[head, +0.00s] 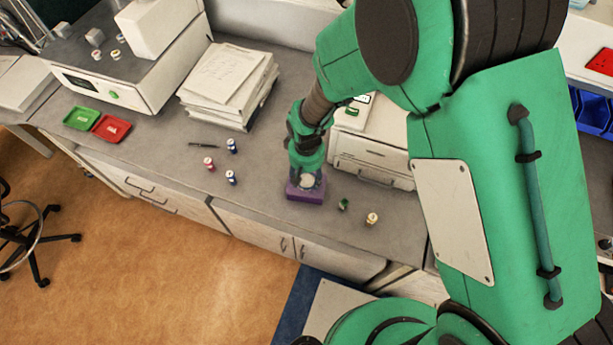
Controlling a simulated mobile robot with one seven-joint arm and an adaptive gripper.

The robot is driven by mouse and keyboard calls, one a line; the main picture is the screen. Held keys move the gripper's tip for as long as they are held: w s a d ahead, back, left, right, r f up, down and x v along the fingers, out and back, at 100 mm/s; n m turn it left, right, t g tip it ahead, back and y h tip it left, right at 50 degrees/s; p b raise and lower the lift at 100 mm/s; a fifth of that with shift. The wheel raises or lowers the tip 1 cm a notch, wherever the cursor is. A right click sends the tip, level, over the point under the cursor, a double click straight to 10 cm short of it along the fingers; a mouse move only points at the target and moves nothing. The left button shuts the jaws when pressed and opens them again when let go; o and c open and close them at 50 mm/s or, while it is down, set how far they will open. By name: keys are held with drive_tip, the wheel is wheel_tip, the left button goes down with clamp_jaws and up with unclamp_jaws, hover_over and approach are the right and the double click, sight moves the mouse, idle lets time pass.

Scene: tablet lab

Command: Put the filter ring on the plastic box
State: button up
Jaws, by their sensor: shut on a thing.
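My gripper (307,179) points down over the counter and is shut on a small pale round thing (307,182), which looks like the filter ring. The fingers partly hide it. A purple box (304,197), which looks like the plastic box, sits on the counter directly under the gripper. The ring appears right at the top of the box; I cannot tell whether it touches the box.
A small green-topped item (344,204) and a cream one (372,218) stand right of the purple box. Behind are a paper stack (228,80) and a beige machine (372,157).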

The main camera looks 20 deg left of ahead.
sight(307, 181)
drive_tip(key=shift+f, duration=0.2)
drive_tip(key=o, duration=0.9)
drive_tip(key=shift+c, duration=0.2)
drive_tip(key=shift+r, duration=0.1)
wheel_tip(307, 181, up, 12)
drive_tip(key=shift+r, duration=0.15)
idle(0.5)
